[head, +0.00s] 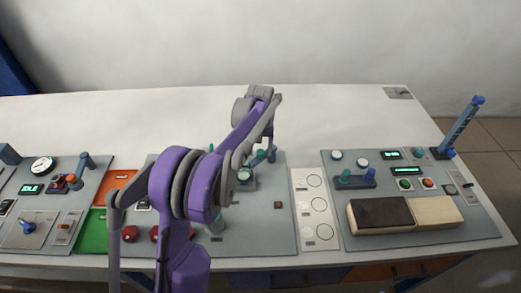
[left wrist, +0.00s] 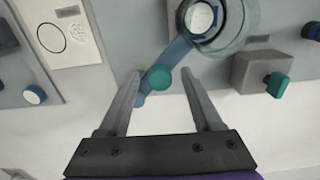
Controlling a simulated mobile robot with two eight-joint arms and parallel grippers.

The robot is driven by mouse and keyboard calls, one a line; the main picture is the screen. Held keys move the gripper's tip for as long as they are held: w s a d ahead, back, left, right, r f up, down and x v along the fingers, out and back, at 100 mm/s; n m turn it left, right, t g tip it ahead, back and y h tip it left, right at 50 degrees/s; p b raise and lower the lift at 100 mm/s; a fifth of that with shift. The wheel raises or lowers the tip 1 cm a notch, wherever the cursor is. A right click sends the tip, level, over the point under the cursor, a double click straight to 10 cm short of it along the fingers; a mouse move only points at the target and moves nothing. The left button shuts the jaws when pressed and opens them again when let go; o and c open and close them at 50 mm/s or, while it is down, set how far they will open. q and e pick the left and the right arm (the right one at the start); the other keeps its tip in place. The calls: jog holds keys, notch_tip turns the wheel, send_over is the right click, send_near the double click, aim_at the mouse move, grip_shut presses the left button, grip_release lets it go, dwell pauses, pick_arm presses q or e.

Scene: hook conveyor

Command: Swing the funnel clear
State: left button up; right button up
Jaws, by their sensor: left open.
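The funnel (left wrist: 225,25) shows in the left wrist view as a clear round rim at the top, with a white-topped round thing with a blue rim (left wrist: 200,17) seen within it. A blue arm (left wrist: 178,52) runs from the funnel down to a green knob (left wrist: 160,77). My left gripper (left wrist: 160,74) is open, with one finger on each side of the knob; I cannot tell whether either touches. In the head view my left gripper (head: 269,147) reaches down at the middle panel's back edge, and my arm hides part of the funnel area. My right gripper is not in view.
A grey block with a green knob (left wrist: 277,84) stands right of the fingers in the left wrist view. A white plate with circles (head: 315,208) lies right of the middle panel. The right panel holds a dark-and-cream block (head: 436,211).

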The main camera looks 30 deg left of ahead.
pick_arm(q)
grip_shut()
dwell(0.3)
dwell(1.1)
